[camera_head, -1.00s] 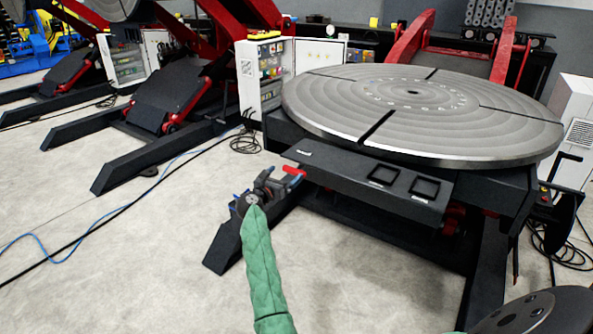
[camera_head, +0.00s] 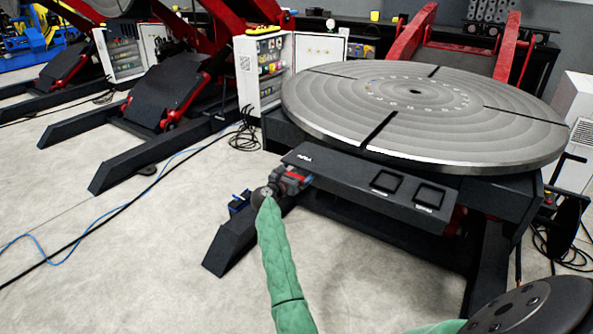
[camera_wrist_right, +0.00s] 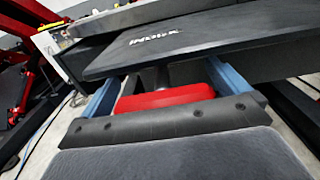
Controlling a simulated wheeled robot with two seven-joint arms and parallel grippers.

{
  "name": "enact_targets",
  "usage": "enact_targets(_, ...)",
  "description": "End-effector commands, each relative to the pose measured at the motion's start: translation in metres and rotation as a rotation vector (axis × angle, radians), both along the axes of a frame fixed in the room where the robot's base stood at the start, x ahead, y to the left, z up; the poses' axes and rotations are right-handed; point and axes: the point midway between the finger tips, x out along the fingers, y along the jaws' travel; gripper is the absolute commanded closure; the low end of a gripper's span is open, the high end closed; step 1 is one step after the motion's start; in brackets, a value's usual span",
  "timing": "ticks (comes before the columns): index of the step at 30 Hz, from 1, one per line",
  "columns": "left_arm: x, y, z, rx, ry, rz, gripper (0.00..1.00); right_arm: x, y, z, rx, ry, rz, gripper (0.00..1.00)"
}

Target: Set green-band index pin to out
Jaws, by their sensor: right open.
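My right gripper (camera_head: 297,179) is at the left end of the dark front shelf of the positioner, below its edge. In the right wrist view its two blue fingers (camera_wrist_right: 165,76) are apart, one on each side of a red grip (camera_wrist_right: 166,98). The red grip sits on a dark stem under a plate marked INDEX (camera_wrist_right: 155,42). I cannot tell whether the fingers touch it. No green band shows, so I cannot tell the pin's setting. My left gripper is not in view.
The large round slotted table (camera_head: 440,125) lies above the shelf (camera_head: 350,178), which has two square frames. A dark leg (camera_head: 232,240) stands below my gripper. A white control cabinet (camera_head: 262,80) is behind left. The floor at left is mostly clear, with cables.

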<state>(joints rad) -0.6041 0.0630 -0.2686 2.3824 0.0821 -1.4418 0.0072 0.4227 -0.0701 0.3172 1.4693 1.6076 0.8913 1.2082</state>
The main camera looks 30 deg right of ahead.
Motion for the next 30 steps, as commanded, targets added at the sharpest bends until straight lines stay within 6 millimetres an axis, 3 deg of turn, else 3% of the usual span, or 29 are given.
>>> enact_targets(5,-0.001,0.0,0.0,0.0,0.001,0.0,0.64,0.0,0.0,0.0,0.0,0.0,0.0,0.0)
enact_targets(12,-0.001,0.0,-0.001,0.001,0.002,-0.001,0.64,0.0,0.0,0.0,0.0,0.0,0.0,0.47)
enact_targets(13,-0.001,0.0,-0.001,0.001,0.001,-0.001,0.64,0.0,0.0,0.0,0.0,0.0,0.0,0.5)
enact_targets(30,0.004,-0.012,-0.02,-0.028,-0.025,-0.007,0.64,-0.015,0.039,-0.001,0.001,0.0,0.001,0.5)
